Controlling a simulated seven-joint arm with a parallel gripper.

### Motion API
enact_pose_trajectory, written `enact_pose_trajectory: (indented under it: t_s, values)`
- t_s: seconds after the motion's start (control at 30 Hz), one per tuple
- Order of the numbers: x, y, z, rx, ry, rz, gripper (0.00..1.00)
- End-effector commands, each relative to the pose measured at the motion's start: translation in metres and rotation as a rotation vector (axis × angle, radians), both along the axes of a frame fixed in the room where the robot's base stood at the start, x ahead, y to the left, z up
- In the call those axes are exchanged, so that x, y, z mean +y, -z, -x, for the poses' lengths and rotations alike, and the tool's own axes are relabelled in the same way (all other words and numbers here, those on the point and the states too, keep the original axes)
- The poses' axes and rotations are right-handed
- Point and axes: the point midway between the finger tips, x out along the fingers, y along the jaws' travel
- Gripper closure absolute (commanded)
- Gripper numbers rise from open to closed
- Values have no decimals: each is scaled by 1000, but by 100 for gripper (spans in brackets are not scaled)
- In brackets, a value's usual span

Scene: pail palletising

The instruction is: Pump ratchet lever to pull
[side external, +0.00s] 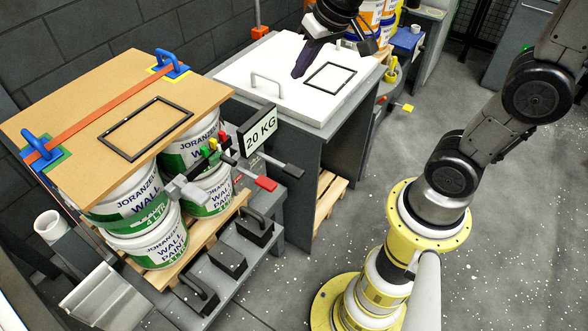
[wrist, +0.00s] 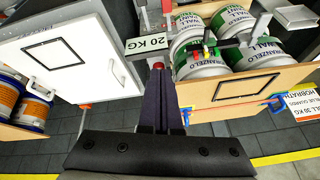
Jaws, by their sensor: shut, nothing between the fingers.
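A wooden board (side external: 75,105) lies on white-and-green paint pails (side external: 150,235), with an orange strap (side external: 105,103) across it. Blue handled fittings sit at the strap's ends, one at the near left (side external: 42,148) and one at the back (side external: 172,64). I cannot tell which fitting is the ratchet lever. A blue fitting also shows in the wrist view (wrist: 275,103) at the board's edge. My gripper (side external: 298,74) is shut and empty above the white panel, right of the board and apart from both blue fittings. Its dark fingers show in the wrist view (wrist: 160,90).
The white panel (side external: 245,82) has a handle and a black frame. A "20 KG" sign (side external: 257,132) and a red-ended bar (side external: 265,183) stand between panel and pails. Dark handled weights (side external: 228,260) sit on a step in front. Orange-labelled pails (wrist: 28,105) show at left.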

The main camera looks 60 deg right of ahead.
Motion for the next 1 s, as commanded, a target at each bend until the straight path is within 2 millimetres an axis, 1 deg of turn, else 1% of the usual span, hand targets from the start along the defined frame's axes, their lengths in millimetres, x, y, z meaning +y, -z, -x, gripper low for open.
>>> enact_pose_trajectory:
  t_s: [0.03, 0.17, 0.2, 0.27, 0.37, 0.5, 0.63, 0.7, 0.8, 0.9, 1.0]
  values:
    - [-3, 12, -12, 28, 16, -7, 100]
    - [-10, 40, -38, 86, 54, -23, 100]
    - [-12, 50, -44, 106, 66, -28, 100]
    - [-16, 66, -54, 134, 82, -33, 100]
    - [-22, 95, -68, 188, 108, -43, 100]
    - [-31, 139, -81, 267, 143, -56, 100]
    - [-38, 184, -84, 348, 169, -66, 100]
    - [-41, 206, -82, 393, 179, -71, 100]
    - [-45, 234, -76, 452, 191, -78, 100]
    - [-47, 254, -68, 499, 200, -83, 100]
    - [-48, 266, -62, 530, 205, -86, 100]
